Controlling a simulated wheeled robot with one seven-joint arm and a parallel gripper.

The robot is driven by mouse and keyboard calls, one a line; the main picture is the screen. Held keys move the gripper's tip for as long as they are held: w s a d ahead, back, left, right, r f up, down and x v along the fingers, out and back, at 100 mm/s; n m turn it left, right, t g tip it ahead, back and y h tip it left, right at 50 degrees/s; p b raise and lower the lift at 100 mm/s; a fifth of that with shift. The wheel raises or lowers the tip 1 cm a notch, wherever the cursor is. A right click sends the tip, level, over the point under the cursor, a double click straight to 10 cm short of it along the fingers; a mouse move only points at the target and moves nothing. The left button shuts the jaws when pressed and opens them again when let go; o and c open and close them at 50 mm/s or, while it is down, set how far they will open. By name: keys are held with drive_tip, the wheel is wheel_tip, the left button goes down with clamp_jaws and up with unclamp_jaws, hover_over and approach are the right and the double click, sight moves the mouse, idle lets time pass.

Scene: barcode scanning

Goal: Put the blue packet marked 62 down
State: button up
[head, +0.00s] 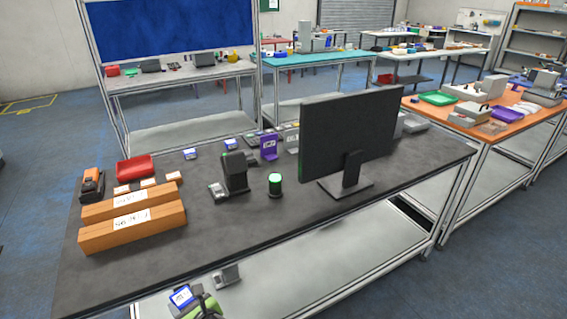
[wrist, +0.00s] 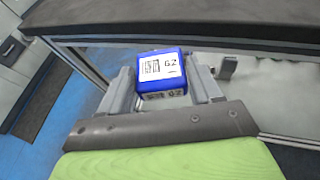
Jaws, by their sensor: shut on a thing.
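The blue packet (wrist: 160,72) marked 62 has a white label with a barcode on top. My gripper (wrist: 162,80) is shut on it, with one grey finger on each side in the wrist view. In the head view the blue packet (head: 181,297) and my gripper (head: 193,301) show at the bottom, in front of the dark table's near edge. The packet appears lower than the tabletop, with the lower shelf behind it.
The dark table (head: 330,222) bears a monitor (head: 345,140), a black scanner stand (head: 235,170), a green-topped cylinder (head: 275,184), orange-brown boxes (head: 132,228) and a red tray (head: 135,167). Two small blue-topped packets (head: 190,153) (head: 231,144) lie towards the back. The front right tabletop is clear.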

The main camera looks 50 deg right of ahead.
sight(186, 302)
wheel_tip(186, 302, up, 9)
drive_tip(key=p, duration=0.8)
drive_tip(key=shift+r+p, duration=0.1)
drive_tip(key=shift+p, duration=0.2)
drive_tip(key=shift+w, duration=0.15)
